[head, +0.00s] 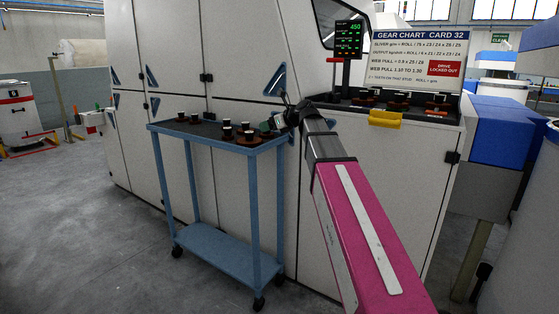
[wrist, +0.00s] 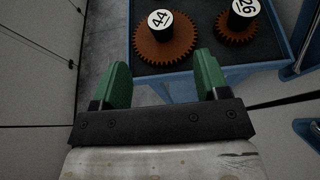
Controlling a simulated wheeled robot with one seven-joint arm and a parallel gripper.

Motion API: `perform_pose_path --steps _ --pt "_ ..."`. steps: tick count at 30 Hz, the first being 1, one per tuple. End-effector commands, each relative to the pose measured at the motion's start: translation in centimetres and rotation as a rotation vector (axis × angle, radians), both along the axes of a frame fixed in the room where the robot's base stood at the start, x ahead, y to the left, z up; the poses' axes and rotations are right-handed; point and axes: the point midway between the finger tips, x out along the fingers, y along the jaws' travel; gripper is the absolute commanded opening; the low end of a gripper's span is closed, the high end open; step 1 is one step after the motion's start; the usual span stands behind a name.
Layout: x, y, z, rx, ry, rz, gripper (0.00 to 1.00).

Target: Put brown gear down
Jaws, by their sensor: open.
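A large brown gear (wrist: 166,48) marked 44 on its black hub lies flat on the dark top of the blue cart, near the cart's edge. A smaller brown gear (wrist: 237,29) marked 26 lies to its right. My gripper (wrist: 162,62) has two green fingers spread wide with nothing held between them. The large gear lies just beyond the fingertips, apart from both. In the head view my gripper (head: 272,123) is over the right end of the cart top.
The blue cart (head: 220,143) carries several more dark-hubbed gears. A white machine cabinet (head: 240,60) stands behind it. At right is a ledge with several gears and a yellow bracket (head: 385,118), below a gear chart (head: 418,52). Grey floor (head: 120,240) at left is clear.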

Motion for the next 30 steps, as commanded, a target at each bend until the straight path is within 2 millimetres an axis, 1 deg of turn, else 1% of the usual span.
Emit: perform_pose_path --steps 3,5,8,11,12,14,15,17,18,20,21,23,24,26,27,29,30 --pt "-0.1 -0.1 -0.1 -0.002 -0.001 0.001 0.68" --pt "-0.2 -0.1 -0.6 -0.019 -0.006 0.006 0.68" --pt "-0.6 -0.5 -3.1 -0.097 -0.036 0.032 0.68" --pt "-1.6 -1.3 -7.7 -0.246 -0.090 0.095 0.68" --pt "-2.2 -1.7 -9.9 -0.318 -0.115 0.131 0.68" --pt "-3.1 -2.4 -13.3 -0.431 -0.156 0.193 0.68" --pt "-3.8 -2.9 -15.5 -0.504 -0.179 0.240 0.68" --pt "-4.9 -3.6 -18.6 -0.610 -0.216 0.317 0.68" --pt "-5.8 -4.1 -20.6 -0.677 -0.239 0.373 0.68" --pt "-7.1 -4.9 -23.5 -0.776 -0.272 0.462 0.68" --pt "-8.0 -5.4 -25.4 -0.838 -0.295 0.525 0.68" --pt "-9.5 -6.2 -28.2 -0.926 -0.325 0.628 0.68" --pt "-10.6 -6.8 -30.0 -0.981 -0.345 0.701 0.68" --pt "-12.2 -7.6 -32.5 -1.056 -0.375 0.815 0.68" --pt "-13.4 -8.2 -34.2 -1.101 -0.394 0.894 0.68" --pt "-15.2 -9.1 -36.5 -1.161 -0.424 1.020 0.68" --pt "-16.5 -9.7 -37.9 -1.197 -0.443 1.106 0.68"
